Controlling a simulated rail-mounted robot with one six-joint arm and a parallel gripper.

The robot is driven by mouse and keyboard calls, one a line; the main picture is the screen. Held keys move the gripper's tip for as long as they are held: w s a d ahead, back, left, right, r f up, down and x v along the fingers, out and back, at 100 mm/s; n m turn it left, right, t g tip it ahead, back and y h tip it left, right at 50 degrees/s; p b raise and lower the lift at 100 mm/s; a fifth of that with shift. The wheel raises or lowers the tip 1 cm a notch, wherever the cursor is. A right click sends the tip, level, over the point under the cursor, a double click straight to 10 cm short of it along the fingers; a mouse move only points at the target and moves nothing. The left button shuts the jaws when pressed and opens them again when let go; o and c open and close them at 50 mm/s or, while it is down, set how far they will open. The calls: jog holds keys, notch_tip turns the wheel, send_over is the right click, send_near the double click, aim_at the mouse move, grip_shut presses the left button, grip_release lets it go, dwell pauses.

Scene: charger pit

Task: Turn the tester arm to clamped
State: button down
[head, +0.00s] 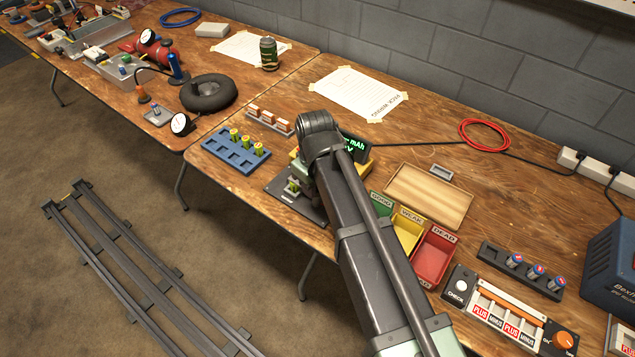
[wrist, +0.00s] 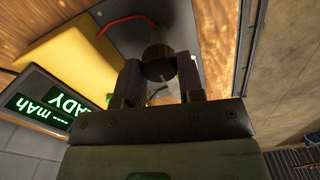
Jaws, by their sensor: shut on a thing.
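The tester is a yellow unit with a green-lit display (head: 353,146) on a dark base plate (head: 280,187), mostly hidden behind my arm in the head view. In the wrist view its yellow body (wrist: 62,50) is at the left, with the display (wrist: 45,103) below. My gripper (wrist: 160,72) is shut on a dark round knob (wrist: 157,42), which looks like the end of the tester arm. A red bent strip (wrist: 127,22) lies beyond it on the grey plate. The rest of the tester arm and its position are hidden.
A blue battery tray (head: 236,151) stands left of the tester. Green, yellow and red bins (head: 436,256) and a wooden tray (head: 430,194) are to its right. A black cable runs behind it. A sheet of paper (head: 357,93) lies at the back.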

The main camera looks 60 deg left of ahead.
jog(key=c, duration=0.7)
grip_release()
jog(key=shift+c, duration=0.2)
notch_tip(320, 180, up, 11)
jog(key=p, duration=1)
jog(key=shift+p, duration=0.4)
jog(key=shift+f, duration=0.1)
